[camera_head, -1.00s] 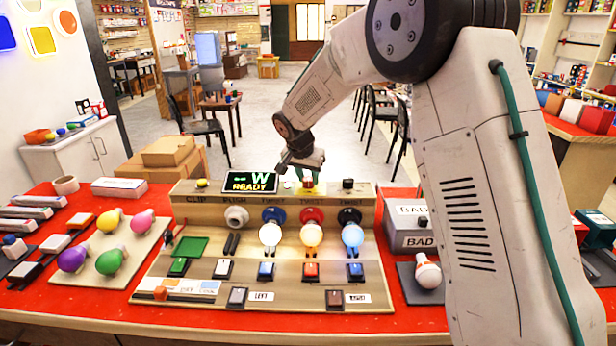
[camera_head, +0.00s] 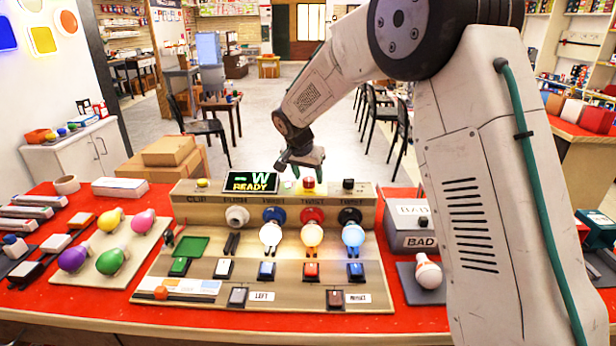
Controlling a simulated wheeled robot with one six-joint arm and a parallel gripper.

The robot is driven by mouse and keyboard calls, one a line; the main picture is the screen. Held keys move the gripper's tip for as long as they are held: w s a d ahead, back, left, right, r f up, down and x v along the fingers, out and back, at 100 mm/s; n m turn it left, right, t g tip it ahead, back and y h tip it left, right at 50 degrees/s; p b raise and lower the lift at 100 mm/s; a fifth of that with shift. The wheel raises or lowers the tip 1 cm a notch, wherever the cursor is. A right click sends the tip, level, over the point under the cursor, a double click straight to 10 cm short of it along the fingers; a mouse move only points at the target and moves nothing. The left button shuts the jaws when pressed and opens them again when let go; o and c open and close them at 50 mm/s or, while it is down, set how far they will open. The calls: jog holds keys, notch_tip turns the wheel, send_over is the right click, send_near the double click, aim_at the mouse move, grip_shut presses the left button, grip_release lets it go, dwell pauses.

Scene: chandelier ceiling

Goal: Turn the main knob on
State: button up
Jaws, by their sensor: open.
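The test panel (camera_head: 215,290) is a tan board with a raised back ledge, standing on the red table. On the ledge are a display reading "-W READY" (camera_head: 251,182), a red domed part (camera_head: 309,183) and a small black block or knob (camera_head: 348,184). I cannot read a label that marks the main knob. My gripper (camera_head: 303,168) is open and empty, just above or behind the ledge by the red part. It appears apart from the panel, but its depth is hard to judge.
Three lit bulbs (camera_head: 312,235) stand in the panel's sockets, with several rocker switches (camera_head: 311,271) in front. Coloured bulbs lie on a tray (camera_head: 150,245) at left. A grey "BAD" box (camera_head: 410,241) stands at right. My arm hides part of the right side.

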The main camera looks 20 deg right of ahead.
jog(key=v, duration=0.7)
